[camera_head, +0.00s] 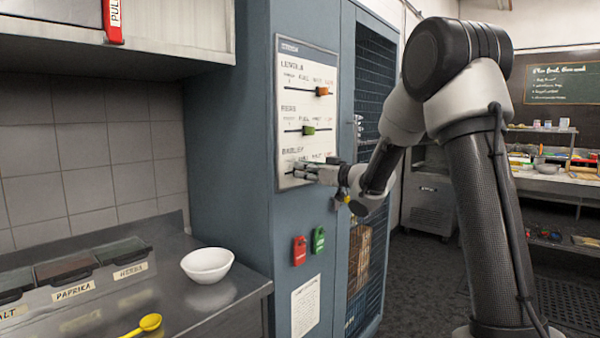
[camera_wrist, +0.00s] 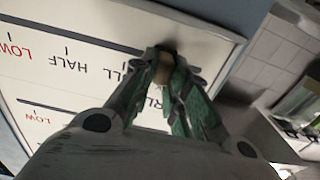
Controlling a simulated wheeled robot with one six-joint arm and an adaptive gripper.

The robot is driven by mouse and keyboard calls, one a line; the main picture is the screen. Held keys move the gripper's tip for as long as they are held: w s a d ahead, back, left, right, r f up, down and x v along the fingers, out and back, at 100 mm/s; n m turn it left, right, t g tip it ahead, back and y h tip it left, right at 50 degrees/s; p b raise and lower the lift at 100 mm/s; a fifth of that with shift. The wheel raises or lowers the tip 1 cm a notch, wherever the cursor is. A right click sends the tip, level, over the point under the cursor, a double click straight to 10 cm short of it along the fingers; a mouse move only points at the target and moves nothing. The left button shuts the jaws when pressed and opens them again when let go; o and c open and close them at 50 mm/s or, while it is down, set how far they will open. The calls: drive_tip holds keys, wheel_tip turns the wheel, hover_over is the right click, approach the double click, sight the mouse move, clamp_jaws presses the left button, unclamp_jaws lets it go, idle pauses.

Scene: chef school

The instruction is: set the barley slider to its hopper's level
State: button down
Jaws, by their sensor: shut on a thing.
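A white board (camera_head: 313,67) on the blue-grey cabinet's front carries three slider rows. The top row has an orange knob (camera_head: 322,91) and the middle row a green knob (camera_head: 308,130). In the wrist view the board is upside down. There my gripper (camera_wrist: 164,68) is shut on a tan knob (camera_wrist: 162,70), partly hidden by the fingers. It sits beyond the FULL tick, away from HALF and LOW. I cannot make out a barley hopper level.
The cabinet's mesh door (camera_head: 365,190) is right of the board. A counter (camera_head: 215,300) with a white bowl (camera_head: 207,264), a yellow spoon (camera_head: 144,325) and spice bins stands at the lower left.

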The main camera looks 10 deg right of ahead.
drive_tip(key=w+d, duration=1.1)
drive_tip(key=d, duration=0.4)
drive_tip(key=shift+d, duration=0.15)
drive_tip(key=shift+r, duration=0.1)
drive_tip(key=c, duration=1.4)
unclamp_jaws()
drive_tip(key=shift+d, duration=0.1)
drive_tip(key=v, duration=1.1)
drive_tip(key=shift+s+d, duration=0.2)
drive_tip(key=shift+s, duration=0.15)
